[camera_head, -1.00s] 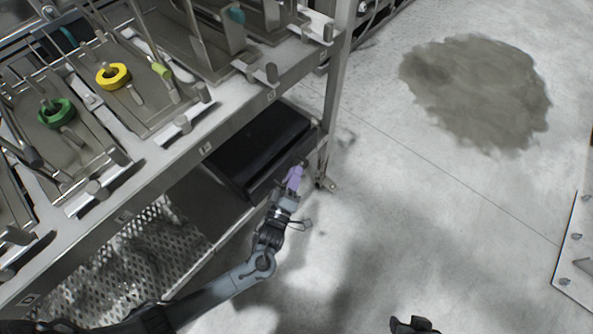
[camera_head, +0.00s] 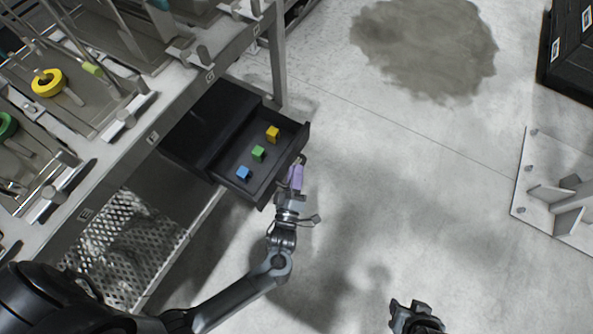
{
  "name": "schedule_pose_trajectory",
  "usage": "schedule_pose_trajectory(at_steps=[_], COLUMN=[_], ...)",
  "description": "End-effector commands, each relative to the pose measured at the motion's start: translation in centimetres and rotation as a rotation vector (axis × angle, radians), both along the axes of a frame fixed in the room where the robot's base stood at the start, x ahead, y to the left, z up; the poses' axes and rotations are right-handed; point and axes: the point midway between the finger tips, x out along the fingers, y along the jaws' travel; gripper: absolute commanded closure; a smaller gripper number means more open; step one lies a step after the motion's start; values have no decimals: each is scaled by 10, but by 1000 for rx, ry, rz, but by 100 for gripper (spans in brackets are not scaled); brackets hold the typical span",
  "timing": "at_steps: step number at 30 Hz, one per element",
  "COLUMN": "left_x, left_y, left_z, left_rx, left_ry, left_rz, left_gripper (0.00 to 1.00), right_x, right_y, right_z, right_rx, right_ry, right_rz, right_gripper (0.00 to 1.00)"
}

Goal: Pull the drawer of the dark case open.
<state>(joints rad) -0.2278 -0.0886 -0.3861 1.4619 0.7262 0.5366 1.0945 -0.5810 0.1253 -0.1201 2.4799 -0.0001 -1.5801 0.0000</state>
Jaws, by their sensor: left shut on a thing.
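The dark case (camera_head: 212,117) sits on the lower shelf of the metal rack. Its drawer (camera_head: 250,187) is pulled partway out to the right, past the shelf edge. Inside the drawer lie a yellow cube (camera_head: 272,133), a green cube (camera_head: 258,153) and a blue cube (camera_head: 243,173). My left gripper (camera_head: 298,168) is at the drawer's front face, shut on its handle; the purple fingers hide most of the handle. My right gripper (camera_head: 416,311) is at the bottom edge, away from the case; its jaws cannot be read.
The rack's upper shelf holds trays with a yellow ring (camera_head: 47,82) and a green ring (camera_head: 6,126). A perforated panel (camera_head: 125,240) is left of my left arm. A metal base plate (camera_head: 560,190) and a black case (camera_head: 572,50) are at the right. The floor between is clear.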

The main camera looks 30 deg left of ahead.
Motion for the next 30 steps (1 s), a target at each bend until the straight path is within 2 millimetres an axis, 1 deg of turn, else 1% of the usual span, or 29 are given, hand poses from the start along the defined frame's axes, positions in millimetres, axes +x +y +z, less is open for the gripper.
schedule_pose_trajectory(at_steps=[7,8,9,17,20,23,26,30], left_x=[0,0,0,0,-4,-12,-26,-50], left_y=[0,0,0,0,-1,-4,-8,-16], left_z=[0,0,0,0,-1,-3,-5,-12], left_rx=[0,0,0,0,0,-2,-2,-1], left_ry=[-1,-1,-2,-1,0,1,2,4], left_rz=[0,0,1,1,0,1,1,1], left_gripper=[100,76,75,75,75,75,75,75], right_x=[0,0,0,0,0,1,1,1], right_y=[1,2,2,2,2,2,2,1], right_z=[0,0,0,0,1,2,4,5], right_rx=[5,7,7,10,9,8,8,5], right_ry=[0,0,-1,-1,-1,-1,-2,-2], right_rz=[-4,-4,-5,-6,-5,-6,-5,-3], right_gripper=[57,57,57,57,57,57,57,57])
